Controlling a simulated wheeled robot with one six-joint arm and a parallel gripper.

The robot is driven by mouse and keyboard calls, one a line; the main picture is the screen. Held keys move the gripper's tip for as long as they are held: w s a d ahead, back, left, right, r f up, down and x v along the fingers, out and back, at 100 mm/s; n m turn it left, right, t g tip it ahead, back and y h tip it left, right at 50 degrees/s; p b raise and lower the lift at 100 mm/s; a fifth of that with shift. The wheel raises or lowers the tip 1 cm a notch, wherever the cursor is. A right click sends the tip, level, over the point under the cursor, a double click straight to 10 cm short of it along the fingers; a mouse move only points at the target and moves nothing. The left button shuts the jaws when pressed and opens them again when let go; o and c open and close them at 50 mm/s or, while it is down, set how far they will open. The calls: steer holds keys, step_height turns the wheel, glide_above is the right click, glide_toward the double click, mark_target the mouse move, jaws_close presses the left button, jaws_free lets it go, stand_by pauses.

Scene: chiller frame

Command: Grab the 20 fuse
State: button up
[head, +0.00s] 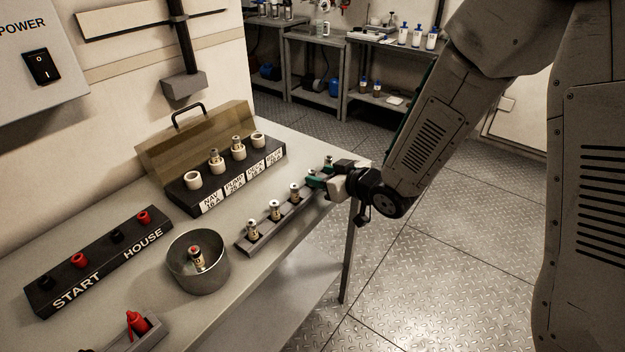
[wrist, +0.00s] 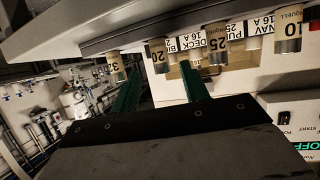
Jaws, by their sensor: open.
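The fuse marked 20 (wrist: 160,56) stands in the row on the fuse rack, with the fuse marked 25 (wrist: 216,58) and a fuse whose number starts with 3 (wrist: 117,67) on its two sides. In the head view it appears to be the third fuse from the near end (head: 295,192). My gripper (wrist: 160,80) is open and empty; its two green fingers point at the rack, and the 20 fuse shows between their tips. I cannot tell how far in it is. In the head view my gripper (head: 318,181) is low at the rack's far end.
The grey fuse rack (head: 262,239) lies along the bench edge. Behind it is a black holder block (head: 180,199) with labelled white sockets, two bearing fuses. A metal cup (head: 205,283) holds one fuse. A START/HOUSE terminal bar (head: 90,268) lies left.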

mark_target(315, 175)
steer(key=x, duration=0.6)
steer(key=shift+s+f, duration=0.1)
steer(key=shift+f, duration=0.05)
jaws_close()
